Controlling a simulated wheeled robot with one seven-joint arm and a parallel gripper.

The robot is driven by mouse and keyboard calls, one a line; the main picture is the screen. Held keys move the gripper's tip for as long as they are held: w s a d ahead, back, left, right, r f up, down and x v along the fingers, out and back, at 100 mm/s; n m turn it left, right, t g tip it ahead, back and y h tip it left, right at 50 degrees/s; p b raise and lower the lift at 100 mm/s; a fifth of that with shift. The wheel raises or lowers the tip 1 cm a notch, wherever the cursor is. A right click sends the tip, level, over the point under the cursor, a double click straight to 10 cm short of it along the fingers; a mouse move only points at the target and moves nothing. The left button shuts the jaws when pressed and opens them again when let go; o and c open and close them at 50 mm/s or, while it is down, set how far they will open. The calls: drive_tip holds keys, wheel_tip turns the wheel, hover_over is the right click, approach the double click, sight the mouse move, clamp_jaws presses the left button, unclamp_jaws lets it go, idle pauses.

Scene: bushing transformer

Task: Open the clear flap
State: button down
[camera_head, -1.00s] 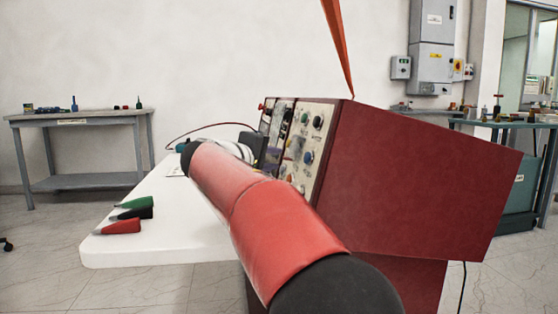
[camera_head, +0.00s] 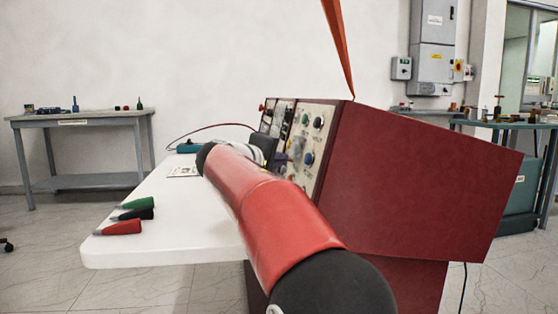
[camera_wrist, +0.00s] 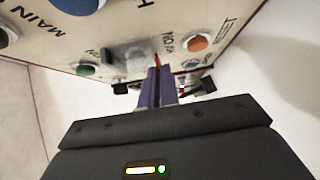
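The slanted control panel (camera_head: 318,135) of the dark red console faces left in the head view. In the wrist view, a greyish see-through piece (camera_wrist: 122,56), which looks like the clear flap, stands out from the panel between a green button (camera_wrist: 86,70) and an orange button (camera_wrist: 198,42). My gripper (camera_wrist: 157,72) has its two purple-grey fingers together, with only a thin dark line between them. The fingertips are close to the panel, just right of the see-through piece; I cannot tell whether they touch it. In the head view my red arm hides most of my gripper.
A white table (camera_head: 180,225) holds green, black and red pointed pieces (camera_head: 122,227) at its left edge. The red console side (camera_head: 420,185) is right of my arm. An orange strap (camera_head: 338,45) hangs above it. A grey workbench (camera_head: 85,120) stands back left.

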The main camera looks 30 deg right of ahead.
drive_tip(key=shift+r, duration=0.15)
wheel_tip(320, 180, up, 10)
drive_tip(key=m+t+y+p, duration=0.1)
drive_tip(key=m+y+p, duration=0.7)
drive_tip(key=y+p, duration=0.6)
drive_tip(key=shift+f+m+t+p, duration=0.2)
drive_tip(key=shift+m+t+p, duration=0.1)
drive_tip(key=shift+m+p, duration=0.15)
drive_tip(key=shift+d, duration=0.15)
drive_tip(key=c, duration=2.1)
unclamp_jaws()
drive_tip(key=o, duration=0.5)
drive_tip(key=shift+c, duration=0.2)
